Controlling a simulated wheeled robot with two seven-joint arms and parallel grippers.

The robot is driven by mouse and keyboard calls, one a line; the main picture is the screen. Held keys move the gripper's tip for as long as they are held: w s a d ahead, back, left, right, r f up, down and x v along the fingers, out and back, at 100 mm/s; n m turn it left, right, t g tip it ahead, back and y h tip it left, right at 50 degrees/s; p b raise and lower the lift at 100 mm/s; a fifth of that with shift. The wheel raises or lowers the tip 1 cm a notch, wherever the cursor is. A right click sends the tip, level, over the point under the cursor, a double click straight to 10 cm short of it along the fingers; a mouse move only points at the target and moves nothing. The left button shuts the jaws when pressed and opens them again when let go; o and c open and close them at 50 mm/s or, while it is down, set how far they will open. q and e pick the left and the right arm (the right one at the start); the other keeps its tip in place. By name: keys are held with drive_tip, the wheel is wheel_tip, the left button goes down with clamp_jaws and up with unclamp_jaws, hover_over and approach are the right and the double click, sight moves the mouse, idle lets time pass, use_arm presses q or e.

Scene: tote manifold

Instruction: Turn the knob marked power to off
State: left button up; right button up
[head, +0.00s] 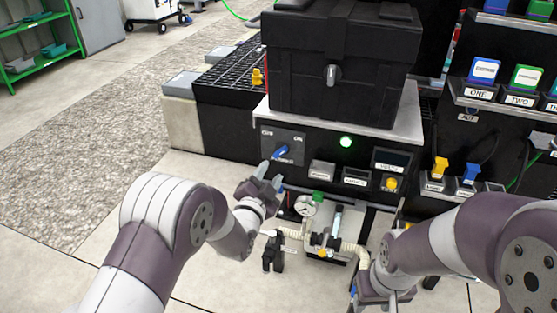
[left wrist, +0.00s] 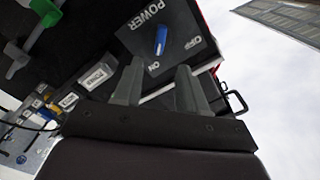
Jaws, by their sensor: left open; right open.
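The power knob is a blue lever handle (head: 281,152) on a dark grey plate (head: 296,149) at the left of the black front panel. In the left wrist view the blue knob (left wrist: 161,40) shows beside the word POWER, with ON and OFF marks on its plate (left wrist: 184,22). One end of the knob lies toward the ON mark. My left gripper (head: 267,182) is open and empty, just below and in front of the knob, apart from it. Its two fingers (left wrist: 158,82) point toward the plate. My right gripper (head: 378,298) is low at the front, partly hidden by its arm.
A green lamp (head: 346,142), labelled modules and a yellow knob (head: 391,184) are right of the plate. A black case (head: 340,65) stands on top. A gauge (head: 306,206) and piping sit below. A rack of coloured switches (head: 484,70) is at right.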

sight(281, 154)
use_arm(q)
drive_tip(key=b+x, duration=0.1)
drive_tip(key=x, duration=0.6)
drive_tip(key=shift+w+f+b, duration=0.2)
drive_tip(key=shift+b, duration=0.15)
drive_tip(key=shift+w+d+r, duration=0.1)
drive_tip(key=shift+w+d, duration=0.1)
drive_tip(key=shift+w, duration=0.25)
drive_tip(key=shift+c, duration=0.3)
clamp_jaws()
